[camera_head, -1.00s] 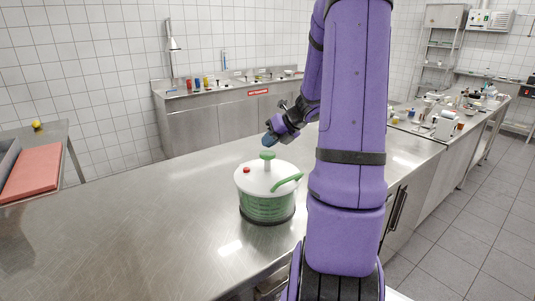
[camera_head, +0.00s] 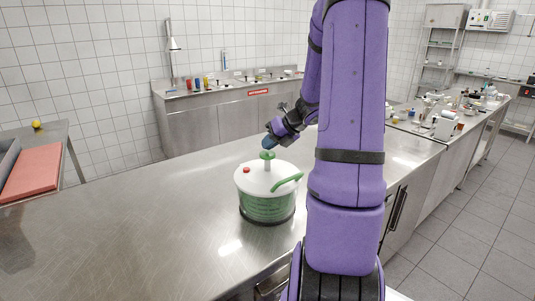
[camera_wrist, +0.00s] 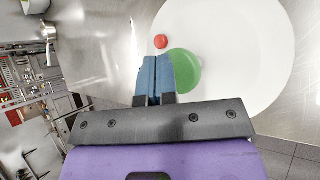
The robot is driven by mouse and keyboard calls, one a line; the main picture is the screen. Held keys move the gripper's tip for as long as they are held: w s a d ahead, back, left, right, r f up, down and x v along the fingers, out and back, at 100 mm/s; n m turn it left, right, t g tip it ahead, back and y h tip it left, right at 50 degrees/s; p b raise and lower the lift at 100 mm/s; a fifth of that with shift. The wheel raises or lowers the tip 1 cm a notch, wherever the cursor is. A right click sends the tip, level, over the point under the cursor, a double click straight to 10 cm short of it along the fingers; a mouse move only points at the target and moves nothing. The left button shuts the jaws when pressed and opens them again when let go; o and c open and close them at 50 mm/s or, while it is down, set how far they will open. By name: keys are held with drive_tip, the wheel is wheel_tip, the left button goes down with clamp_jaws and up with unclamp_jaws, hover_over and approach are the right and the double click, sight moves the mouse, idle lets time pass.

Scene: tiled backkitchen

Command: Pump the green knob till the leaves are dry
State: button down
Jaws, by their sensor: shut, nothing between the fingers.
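A salad spinner with a white lid (camera_head: 255,180) and a green-tinted bowl (camera_head: 267,208) stands on the steel counter. Its green knob (camera_head: 267,155) stands up on a white stem at the lid's middle. A red button (camera_head: 246,170) and a green handle (camera_head: 287,182) are on the lid. My gripper (camera_head: 268,143) is shut and empty, its blue fingertips just above the knob. In the wrist view the shut fingers (camera_wrist: 154,78) overlap the left edge of the green knob (camera_wrist: 186,72). I cannot tell whether they touch it. The leaves cannot be made out.
The steel counter (camera_head: 130,230) around the spinner is clear. A red board (camera_head: 33,172) lies on a side table at the left. Sinks with several bottles (camera_head: 197,83) stand along the back wall. A cluttered bench (camera_head: 470,115) is at the right.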

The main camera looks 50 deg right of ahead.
sight(269, 152)
drive_tip(key=shift+f, duration=1.75)
idle(1.9)
drive_tip(key=shift+r, duration=2.2)
drive_tip(key=shift+r, duration=0.1)
drive_tip(key=shift+r, duration=2.4)
